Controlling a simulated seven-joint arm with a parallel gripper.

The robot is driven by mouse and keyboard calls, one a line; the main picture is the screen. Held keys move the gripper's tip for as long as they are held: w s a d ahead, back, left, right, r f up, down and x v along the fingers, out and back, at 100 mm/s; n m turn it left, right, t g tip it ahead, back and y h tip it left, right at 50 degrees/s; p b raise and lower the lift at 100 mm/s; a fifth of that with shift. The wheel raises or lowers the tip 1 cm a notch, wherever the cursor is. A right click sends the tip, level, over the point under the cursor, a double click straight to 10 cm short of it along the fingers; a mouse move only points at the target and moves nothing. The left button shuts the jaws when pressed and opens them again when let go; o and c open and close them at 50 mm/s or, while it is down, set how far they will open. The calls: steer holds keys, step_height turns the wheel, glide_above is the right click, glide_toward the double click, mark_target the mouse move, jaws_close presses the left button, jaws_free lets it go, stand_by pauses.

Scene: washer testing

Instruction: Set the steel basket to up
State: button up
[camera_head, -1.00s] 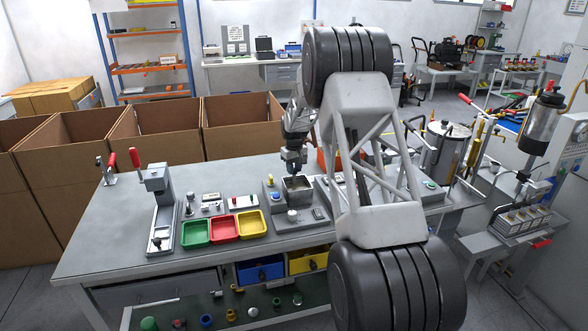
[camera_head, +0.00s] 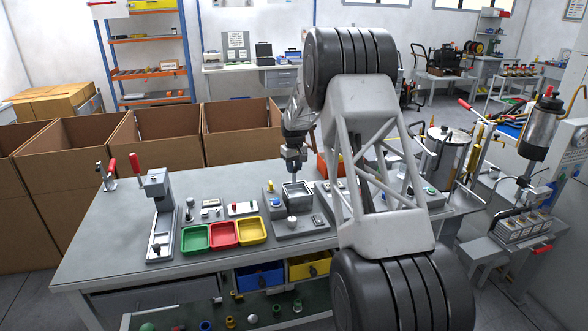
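The steel basket (camera_head: 297,194) is a small square metal box in the grey washer fixture (camera_head: 300,227), at the middle of the workbench. My gripper (camera_head: 292,176) points down just above the basket's rear edge. Its fingers are small and dark, so I cannot tell whether they are open or shut, or whether they touch the basket. My large arm links cover the bench just right of the fixture.
Green (camera_head: 195,238), red (camera_head: 224,233) and yellow (camera_head: 252,230) trays lie left of the fixture. A press with a red handle (camera_head: 158,205) stands farther left. Open cardboard boxes (camera_head: 155,138) line the bench's back.

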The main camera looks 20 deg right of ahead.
steer(key=o, duration=0.5)
steer(key=shift+r, duration=0.2)
steer(key=shift+c, duration=0.2)
steer(key=shift+r, duration=3.9)
steer(key=shift+r, duration=0.1)
